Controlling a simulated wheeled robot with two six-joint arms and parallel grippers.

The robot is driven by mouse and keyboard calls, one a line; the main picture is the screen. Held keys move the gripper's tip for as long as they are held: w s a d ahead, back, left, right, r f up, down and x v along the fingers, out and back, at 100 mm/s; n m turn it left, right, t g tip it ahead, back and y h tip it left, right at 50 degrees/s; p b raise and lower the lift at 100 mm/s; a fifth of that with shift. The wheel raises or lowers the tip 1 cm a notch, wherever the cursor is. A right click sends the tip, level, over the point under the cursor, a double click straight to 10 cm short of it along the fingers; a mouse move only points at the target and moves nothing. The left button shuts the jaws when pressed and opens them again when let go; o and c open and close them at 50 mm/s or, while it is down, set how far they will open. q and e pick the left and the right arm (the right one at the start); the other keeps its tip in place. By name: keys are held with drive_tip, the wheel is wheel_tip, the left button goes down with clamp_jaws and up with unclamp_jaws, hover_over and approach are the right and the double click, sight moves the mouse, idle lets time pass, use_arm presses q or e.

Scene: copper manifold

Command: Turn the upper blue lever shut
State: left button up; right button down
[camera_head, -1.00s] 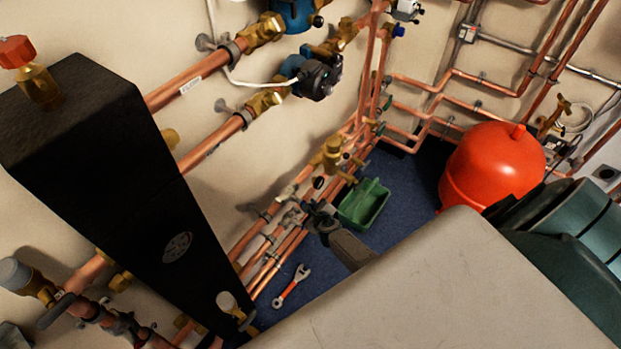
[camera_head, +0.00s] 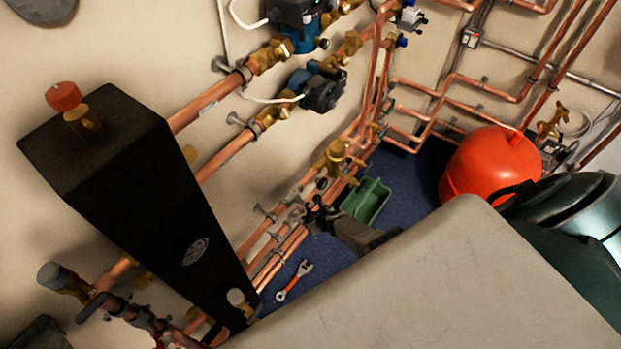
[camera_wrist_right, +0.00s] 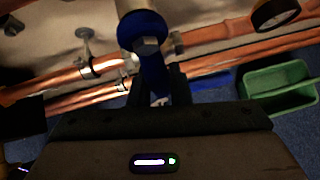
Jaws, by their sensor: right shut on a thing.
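The blue lever (camera_wrist_right: 152,70) shows in the right wrist view, with its rounded end around a metal nut and its arm running down between my fingers. My right gripper (camera_wrist_right: 158,98) is shut on this lever. In the head view my right gripper (camera_head: 318,214) is at the copper pipes low on the wall, left of the green tray. The lever is hidden or too small to make out there. I cannot tell from these views whether it is the upper one. My left gripper is not in view.
A green tray (camera_head: 366,202) and a wrench (camera_head: 294,281) lie on the blue floor. A brass valve (camera_head: 336,156) is just above my right gripper. A red tank (camera_head: 488,166) stands right; a tall black unit (camera_head: 130,190) is left. Copper pipes crowd the wall.

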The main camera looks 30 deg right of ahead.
drive_tip(key=shift+s+a+f, duration=0.1)
drive_tip(key=shift+a, duration=0.2)
drive_tip(key=c, duration=1.3)
unclamp_jaws()
drive_tip(key=shift+c, duration=0.2)
drive_tip(key=shift+s+d+r+p, duration=0.15)
drive_tip(key=shift+s+r+p, duration=0.1)
drive_tip(key=shift+r+p, duration=0.25)
drive_tip(key=p+v, duration=0.7)
drive_tip(key=v, duration=0.2)
drive_tip(key=shift+s+r+p, duration=0.2)
drive_tip(key=shift+s+p, duration=0.1)
drive_tip(key=shift+d, duration=0.15)
